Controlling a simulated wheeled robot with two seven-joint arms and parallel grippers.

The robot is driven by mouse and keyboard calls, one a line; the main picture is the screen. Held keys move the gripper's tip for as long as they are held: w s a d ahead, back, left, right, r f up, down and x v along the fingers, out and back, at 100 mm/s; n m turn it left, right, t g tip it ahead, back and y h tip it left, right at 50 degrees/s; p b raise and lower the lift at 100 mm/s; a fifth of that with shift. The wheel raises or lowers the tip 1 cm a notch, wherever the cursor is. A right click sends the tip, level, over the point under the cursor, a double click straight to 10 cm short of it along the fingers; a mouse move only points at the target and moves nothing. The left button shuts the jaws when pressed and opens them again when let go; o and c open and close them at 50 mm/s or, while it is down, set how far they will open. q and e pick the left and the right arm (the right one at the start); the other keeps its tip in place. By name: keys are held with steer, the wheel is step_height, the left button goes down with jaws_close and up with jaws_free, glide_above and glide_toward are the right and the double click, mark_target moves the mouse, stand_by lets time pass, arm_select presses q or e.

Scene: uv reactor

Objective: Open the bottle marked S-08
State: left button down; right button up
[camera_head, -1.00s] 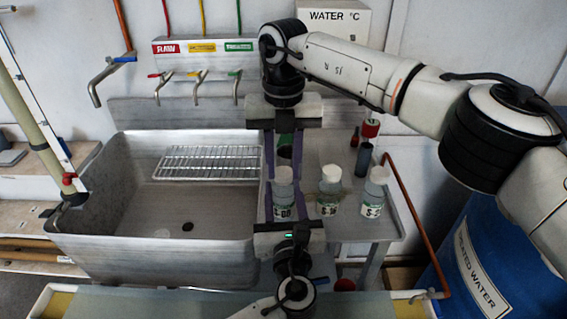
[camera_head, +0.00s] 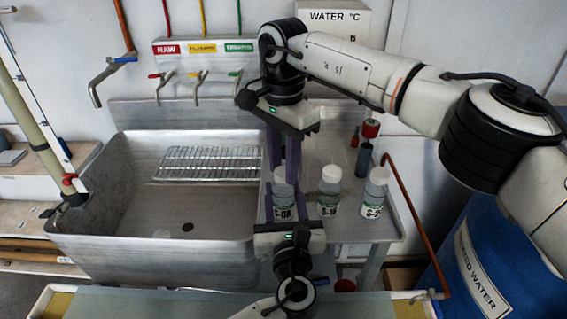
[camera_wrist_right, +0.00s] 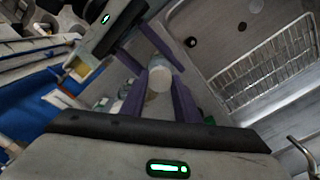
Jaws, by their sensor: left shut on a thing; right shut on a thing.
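The bottle (camera_head: 284,192) stands at the left end of a row of three on the steel side surface. Its white-and-green label is partly covered, so I cannot read the mark fully. My left gripper (camera_head: 285,207) comes from the near side and is shut on the bottle's body, one purple finger on each side. My right gripper (camera_head: 285,167) reaches from the far side and is shut on the white cap (camera_wrist_right: 160,78), which sits on the bottle's top. The right wrist view shows the cap between the purple fingers, with the left gripper (camera_wrist_right: 143,68) across from it.
Two similar capped bottles, a middle one (camera_head: 328,190) and a right one (camera_head: 375,192), stand close to the right. A dark cylinder (camera_head: 364,160) is behind them. A sink (camera_head: 130,250) with a wire rack (camera_head: 208,163) lies left. A blue barrel (camera_head: 495,250) stands right.

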mark_target(284, 171)
steer(key=n, duration=0.9)
steer(key=shift+r, duration=0.25)
steer(key=shift+r, duration=0.9)
steer(key=shift+r, duration=2.05)
arm_select(q)
steer(key=c, duration=1)
jaws_free()
steer(key=shift+s, duration=0.1)
